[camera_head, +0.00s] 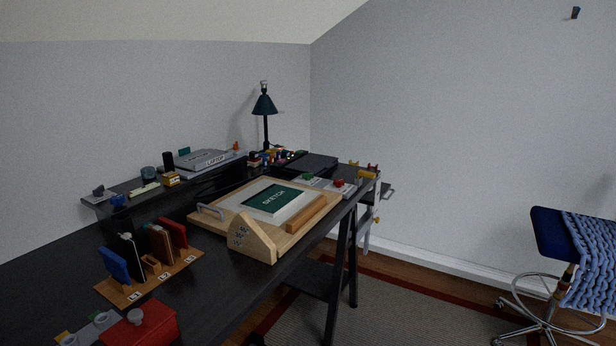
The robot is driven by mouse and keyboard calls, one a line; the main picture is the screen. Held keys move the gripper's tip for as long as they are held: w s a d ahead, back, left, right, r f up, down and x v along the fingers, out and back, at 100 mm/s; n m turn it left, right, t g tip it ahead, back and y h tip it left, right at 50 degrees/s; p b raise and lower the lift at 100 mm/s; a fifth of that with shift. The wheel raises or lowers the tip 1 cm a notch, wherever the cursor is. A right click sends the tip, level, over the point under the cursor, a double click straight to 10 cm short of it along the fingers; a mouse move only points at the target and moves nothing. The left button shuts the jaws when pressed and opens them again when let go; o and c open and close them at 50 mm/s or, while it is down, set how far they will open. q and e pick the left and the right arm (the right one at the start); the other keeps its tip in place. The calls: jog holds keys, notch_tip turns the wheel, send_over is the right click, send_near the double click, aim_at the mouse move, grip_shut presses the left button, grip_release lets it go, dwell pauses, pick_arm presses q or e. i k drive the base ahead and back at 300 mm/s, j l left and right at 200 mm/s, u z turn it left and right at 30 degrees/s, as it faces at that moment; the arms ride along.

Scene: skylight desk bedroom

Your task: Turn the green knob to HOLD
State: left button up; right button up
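A small green part, which looks like the green knob (308,176), sits on a light grey plate at the far right part of the black desk. It is too small and far away to read a HOLD mark or tell which way it points. A red knob (339,183) on a similar grey plate is just to its right and nearer. Neither of my grippers shows in the head view, and nothing is touching the knobs.
A wooden board with a green SKETCH book (272,199) lies in front of the knobs. A lamp (265,105) stands behind. Yellow-tipped clamps (372,168) are at the desk's right end. A labelled rack (150,276) and a red box (150,326) are nearer. Rug floor (400,300) is open at right, before a chair (548,234).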

aim_at(307, 176)
jog(key=u, duration=0.55)
jog(key=i+l+u, duration=0.15)
jog(key=u, duration=0.25)
jog(key=i+l+u, duration=0.1)
jog(key=l+u, duration=0.55)
jog(key=u, duration=0.15)
jog(key=i+l+u, duration=0.1)
jog(key=l+u, duration=0.25)
jog(key=l, duration=1.2)
jog(key=l+u, duration=0.35)
jog(key=l, duration=2.1)
jog(key=i, duration=0.05)
